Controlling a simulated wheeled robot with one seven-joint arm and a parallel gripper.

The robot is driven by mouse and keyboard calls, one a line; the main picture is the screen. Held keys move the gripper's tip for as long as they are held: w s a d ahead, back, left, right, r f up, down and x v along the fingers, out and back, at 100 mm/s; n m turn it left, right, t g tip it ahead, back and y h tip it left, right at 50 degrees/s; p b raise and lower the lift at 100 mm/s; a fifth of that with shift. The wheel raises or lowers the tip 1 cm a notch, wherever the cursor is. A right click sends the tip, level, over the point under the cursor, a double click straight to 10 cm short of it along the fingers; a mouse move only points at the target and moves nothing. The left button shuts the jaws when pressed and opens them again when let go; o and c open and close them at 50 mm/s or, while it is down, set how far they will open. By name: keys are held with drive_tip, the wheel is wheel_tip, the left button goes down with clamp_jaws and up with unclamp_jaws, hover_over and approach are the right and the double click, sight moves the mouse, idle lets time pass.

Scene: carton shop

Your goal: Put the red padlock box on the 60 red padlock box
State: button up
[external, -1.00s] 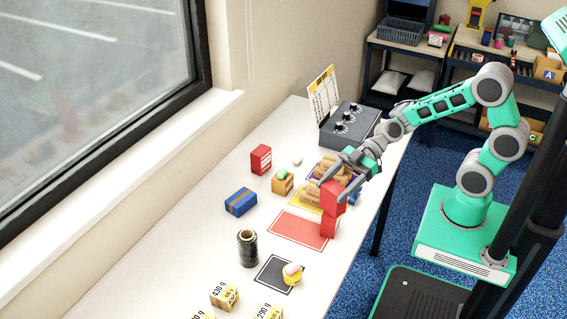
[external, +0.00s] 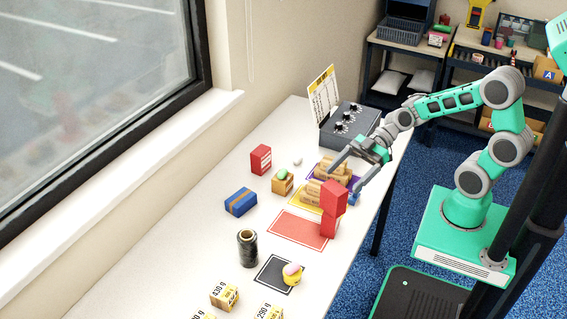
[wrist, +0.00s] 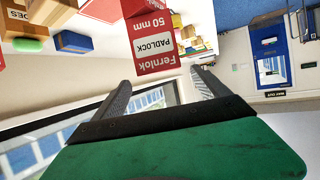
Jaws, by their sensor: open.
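Two red padlock boxes stand stacked at the right edge of the table. The upper box (external: 334,196) rests on the lower box (external: 329,227) and looks slightly out of line with it. In the wrist view a red box (wrist: 155,45) labelled "Fernlok PADLOCK 50 mm" is just beyond my fingertips. The size on the other stacked box cannot be read. Another red box (external: 261,159) stands alone at the back left. My gripper (external: 345,181) is open and empty, just behind the stack and apart from it. Its fingers also show in the wrist view (wrist: 160,78).
A red mat (external: 290,229) lies left of the stack. Brown cartons (external: 330,167) stand on purple and yellow mats behind it. A grey knobbed unit (external: 349,125) stands at the back.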

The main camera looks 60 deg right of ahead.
drive_tip(key=s+d+f+m+g+h, duration=0.1)
drive_tip(key=s+d+f+m+h, duration=0.1)
drive_tip(key=d+m+h, duration=0.4)
drive_tip(key=s+d+f+m+g+h, duration=0.1)
drive_tip(key=s+d+f+m+h, duration=0.2)
drive_tip(key=d, duration=0.9)
drive_tip(key=s+m+h, duration=0.2)
drive_tip(key=m+h, duration=0.1)
drive_tip(key=m, duration=0.1)
drive_tip(key=shift+s+d+f+h, duration=0.2)
drive_tip(key=shift+s+f+h, duration=0.05)
drive_tip(key=shift+s+h, duration=0.05)
